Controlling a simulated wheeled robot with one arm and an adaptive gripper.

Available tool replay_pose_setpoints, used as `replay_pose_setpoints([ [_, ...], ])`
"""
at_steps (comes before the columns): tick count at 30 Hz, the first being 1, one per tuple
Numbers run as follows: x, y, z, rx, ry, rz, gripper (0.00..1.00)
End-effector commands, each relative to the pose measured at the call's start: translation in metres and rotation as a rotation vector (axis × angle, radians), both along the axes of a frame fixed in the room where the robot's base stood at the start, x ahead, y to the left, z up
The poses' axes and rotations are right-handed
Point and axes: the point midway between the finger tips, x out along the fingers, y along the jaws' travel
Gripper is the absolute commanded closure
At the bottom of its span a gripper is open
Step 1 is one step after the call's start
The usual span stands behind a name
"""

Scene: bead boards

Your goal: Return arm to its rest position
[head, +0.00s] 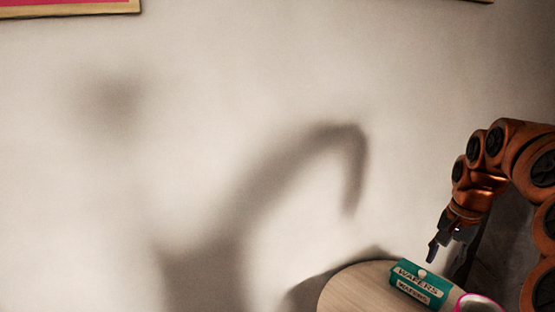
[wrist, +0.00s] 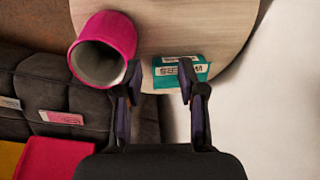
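My gripper (head: 446,240) hangs at the end of my orange arm on the right of the head view, pointing down above the edge of a round table. In the wrist view my gripper (wrist: 159,90) shows two dark fingers spread apart with nothing between them. A teal box labelled wafers (head: 420,284) lies on the table, below my gripper. In the wrist view the teal box (wrist: 203,70) is beyond the fingertips, partly covered by the right finger.
The round wooden table (head: 350,287) holds the box and a pink cup (wrist: 104,45), whose rim shows at the head view's bottom edge. A dark grey sofa (wrist: 40,85) with a red cushion (wrist: 52,158) stands beside the table. A pale wall (head: 220,90) stands behind.

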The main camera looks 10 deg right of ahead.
Motion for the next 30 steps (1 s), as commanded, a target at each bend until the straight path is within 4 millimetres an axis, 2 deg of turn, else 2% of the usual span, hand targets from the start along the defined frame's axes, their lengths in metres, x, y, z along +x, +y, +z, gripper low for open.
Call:
replay_pose_setpoints([
  [1,0.000,0.024,0.028,-0.002,0.004,0.073,0.60],
  [3,-0.003,0.055,0.046,-0.006,0.005,0.169,0.60],
  [8,-0.019,0.120,0.081,-0.012,0.020,0.372,0.60],
  [12,-0.044,0.169,0.107,-0.016,0.045,0.534,0.60],
  [15,-0.067,0.198,0.122,-0.017,0.066,0.636,0.60],
  [22,-0.127,0.249,0.151,-0.019,0.115,0.838,0.60],
  [30,-0.201,0.278,0.172,-0.009,0.174,0.999,0.60],
])
